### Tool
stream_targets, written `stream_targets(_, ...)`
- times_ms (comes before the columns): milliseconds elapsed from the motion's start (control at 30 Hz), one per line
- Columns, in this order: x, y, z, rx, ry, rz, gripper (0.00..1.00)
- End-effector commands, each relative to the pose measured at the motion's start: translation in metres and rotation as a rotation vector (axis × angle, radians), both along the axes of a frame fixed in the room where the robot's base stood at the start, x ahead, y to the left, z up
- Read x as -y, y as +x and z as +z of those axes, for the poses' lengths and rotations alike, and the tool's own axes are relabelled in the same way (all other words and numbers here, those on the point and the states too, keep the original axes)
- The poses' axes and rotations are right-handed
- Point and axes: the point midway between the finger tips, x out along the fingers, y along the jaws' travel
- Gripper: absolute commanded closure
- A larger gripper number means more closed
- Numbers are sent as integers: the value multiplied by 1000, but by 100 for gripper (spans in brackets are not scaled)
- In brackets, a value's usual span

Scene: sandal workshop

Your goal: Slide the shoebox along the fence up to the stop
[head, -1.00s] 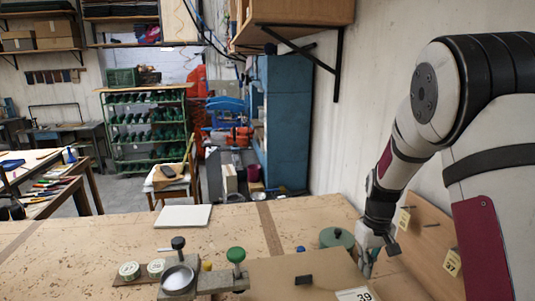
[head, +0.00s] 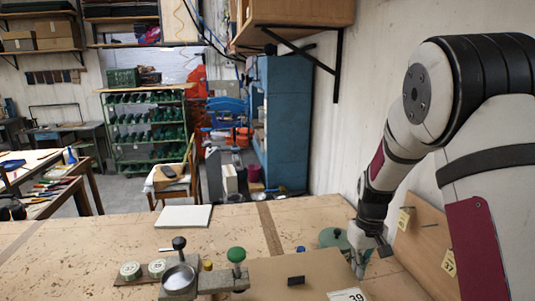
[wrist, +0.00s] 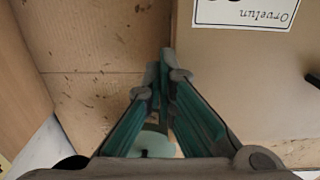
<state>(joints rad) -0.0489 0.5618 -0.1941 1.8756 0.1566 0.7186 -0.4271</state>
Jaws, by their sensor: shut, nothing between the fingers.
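The shoebox (head: 265,272) is a plain brown box with a dark slot and a white label reading 39 at the bottom of the head view. In the wrist view the box (wrist: 245,85) fills the right side, its label upside down. My gripper (head: 359,272) is shut and empty, pointing down at the box's right side. In the wrist view its fingertips (wrist: 164,62) are right beside the box edge; I cannot tell if they touch it. A wooden board (head: 425,240) with number tags, possibly the fence, runs along the right. I cannot identify the stop.
A green round tin (head: 334,237) stands just behind my gripper. A white slab (head: 184,216) lies farther back. The bench between is mostly clear.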

Motion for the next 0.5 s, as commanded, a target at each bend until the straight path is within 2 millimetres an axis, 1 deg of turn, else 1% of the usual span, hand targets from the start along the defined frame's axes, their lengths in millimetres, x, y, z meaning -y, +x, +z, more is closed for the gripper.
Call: stream_targets(500, -10, -2, 0, -1, 0, 0, 100)
